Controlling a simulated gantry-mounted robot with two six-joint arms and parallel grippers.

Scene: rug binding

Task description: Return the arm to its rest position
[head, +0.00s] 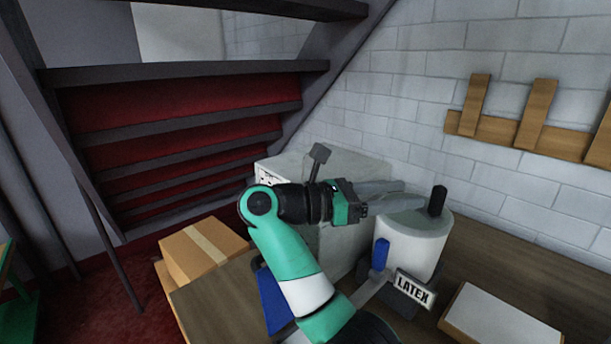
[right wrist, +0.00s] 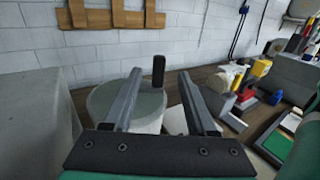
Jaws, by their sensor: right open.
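My right gripper (head: 414,194) is open and empty. It hangs over the left part of the top of a white cylindrical pot, with its fingers pointing right. In the right wrist view the two grey fingers (right wrist: 160,74) stand wide apart, with nothing between them but the view of the pot (right wrist: 104,102) and an upright black handle (right wrist: 158,72) beyond. The pot (head: 425,243) bears a LATEX label (head: 413,287). The black handle (head: 438,200) rises at its top right. Whether the fingers touch the pot cannot be told. My left gripper is not in view.
A blue-handled tool (head: 380,254) is at the pot's front. A grey cabinet-like box (head: 345,250) stands behind my arm. A cardboard box (head: 200,250) is at left, a white slab (head: 500,320) at right. Wooden pegs (head: 473,105) hang on the brick wall.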

